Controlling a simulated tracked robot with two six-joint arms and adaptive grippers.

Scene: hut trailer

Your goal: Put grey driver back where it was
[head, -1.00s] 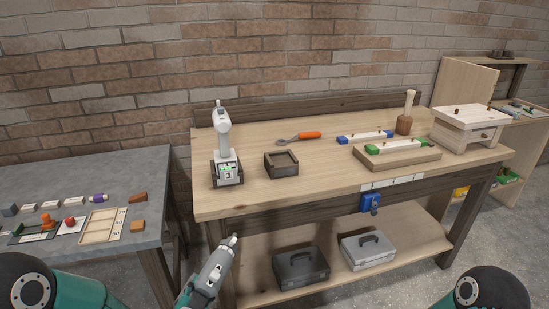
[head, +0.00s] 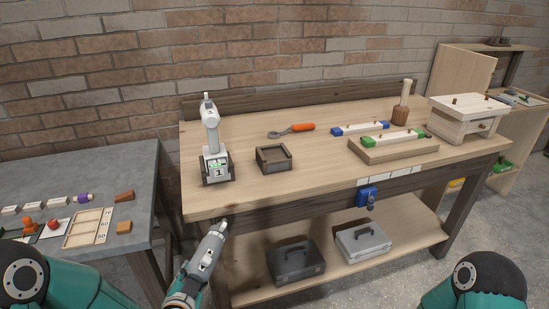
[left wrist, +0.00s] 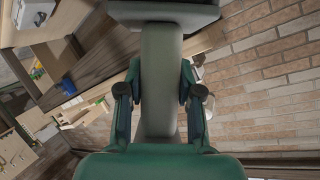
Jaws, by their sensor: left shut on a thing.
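A grey driver (head: 209,254) is held in my left gripper (head: 184,290), low in front of the bench's left end, with its narrow tip pointing up. In the left wrist view, the teal fingers (left wrist: 162,103) are shut on both sides of its grey handle (left wrist: 161,62), with a wide dark part above. Another light grey driver (head: 211,130) stands upright in a dark holder marked 1 (head: 218,170) on the bench's left end. My right gripper is outside the views.
The wooden workbench (head: 235,200) carries a small dark wooden box (head: 273,158), an orange-handled tool (head: 292,130), block trays and a mallet (head: 401,103). Two toolboxes sit on its lower shelf. A grey table (head: 70,170) with small parts stands left.

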